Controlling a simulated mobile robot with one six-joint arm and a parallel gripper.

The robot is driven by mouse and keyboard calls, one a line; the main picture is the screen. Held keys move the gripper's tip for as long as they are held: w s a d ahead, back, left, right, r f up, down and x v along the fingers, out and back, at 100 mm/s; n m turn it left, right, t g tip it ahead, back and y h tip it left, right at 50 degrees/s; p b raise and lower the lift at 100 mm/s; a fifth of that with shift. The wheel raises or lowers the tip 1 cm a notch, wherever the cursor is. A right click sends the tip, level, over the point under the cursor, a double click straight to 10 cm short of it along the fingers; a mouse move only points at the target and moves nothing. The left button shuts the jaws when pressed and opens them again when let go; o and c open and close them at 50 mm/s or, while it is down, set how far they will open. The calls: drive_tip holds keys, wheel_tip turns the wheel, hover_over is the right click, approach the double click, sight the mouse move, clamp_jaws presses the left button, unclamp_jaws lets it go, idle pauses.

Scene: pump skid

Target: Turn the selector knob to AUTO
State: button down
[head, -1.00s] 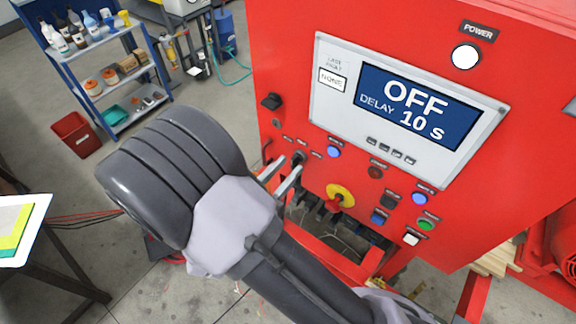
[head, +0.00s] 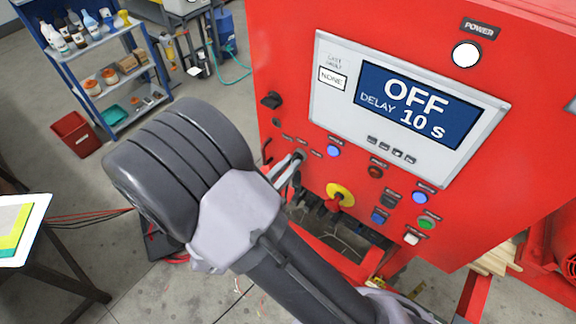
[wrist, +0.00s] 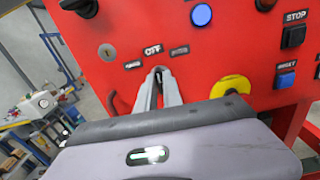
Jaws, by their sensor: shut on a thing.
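The selector knob is a small dark knob on the red panel, below the label reading OFF (wrist: 152,50). It is mostly hidden behind my fingers, so which way it points cannot be told. My gripper (wrist: 158,75) is shut on the knob, with the two grey fingers close together against the panel. In the head view my gripper (head: 293,163) reaches the panel's lower left, left of a blue lamp. The display (head: 415,105) reads OFF, DELAY 10 s.
A red and yellow emergency stop (head: 340,195) is close to the right of my gripper. Blue (head: 424,197), green (head: 426,223) and white (head: 411,239) buttons are further right. A black switch (head: 272,100) sits above left. A shelf (head: 95,60) stands at the back left.

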drive_tip(key=shift+d+f+m+b, duration=0.1)
drive_tip(key=shift+m+b, duration=1.35)
drive_tip(key=shift+m, duration=0.85)
drive_tip(key=shift+f+m+b, duration=0.1)
drive_tip(key=shift+m+b, duration=1.35)
drive_tip(key=shift+m, duration=0.85)
drive_tip(key=shift+r, duration=0.1)
drive_tip(key=c, duration=1.5)
unclamp_jaws()
drive_tip(key=shift+s, duration=0.1)
drive_tip(key=p+v, duration=0.1)
drive_tip(key=v, duration=1.6)
